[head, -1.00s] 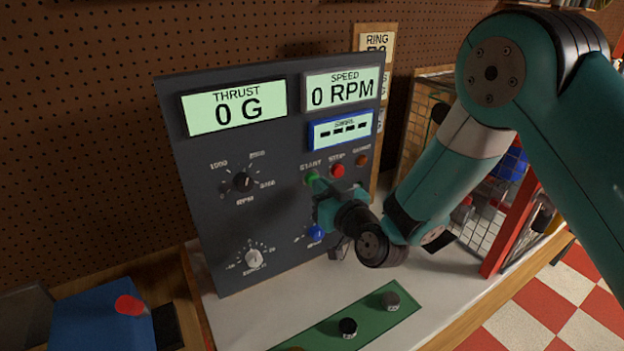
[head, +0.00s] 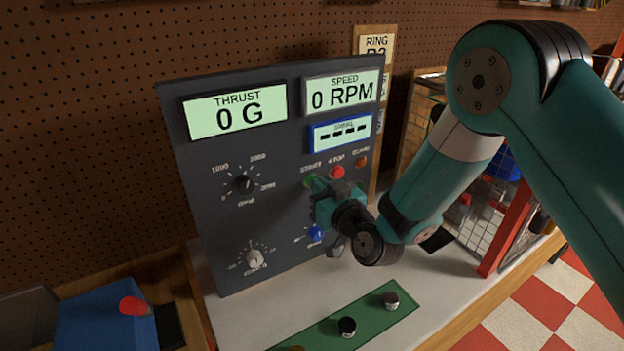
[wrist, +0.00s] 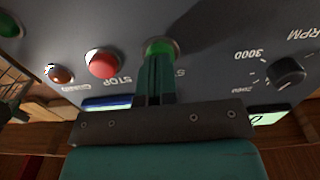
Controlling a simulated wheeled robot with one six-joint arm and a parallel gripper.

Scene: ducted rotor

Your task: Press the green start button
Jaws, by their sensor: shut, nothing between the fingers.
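The green start button (wrist: 161,47) is on the dark control panel (head: 205,240), below the START label. In the wrist view my gripper (wrist: 157,62) is shut, with its fingertips at the button's face and covering part of it. I cannot tell whether they touch or whether the button is pushed in. In the head view my gripper (head: 318,183) reaches to the button from the lower right and hides most of it. The panel's thrust display (head: 236,114) reads 0 G and the speed display (head: 343,92) reads 0 RPM.
The red stop button (head: 338,172) and the orange guard light (head: 361,162) sit just right of the start button. The RPM knob (head: 243,184) is to the left. A blue knob (head: 316,233) is below my gripper. A green strip (head: 370,323) with knobs lies in front.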

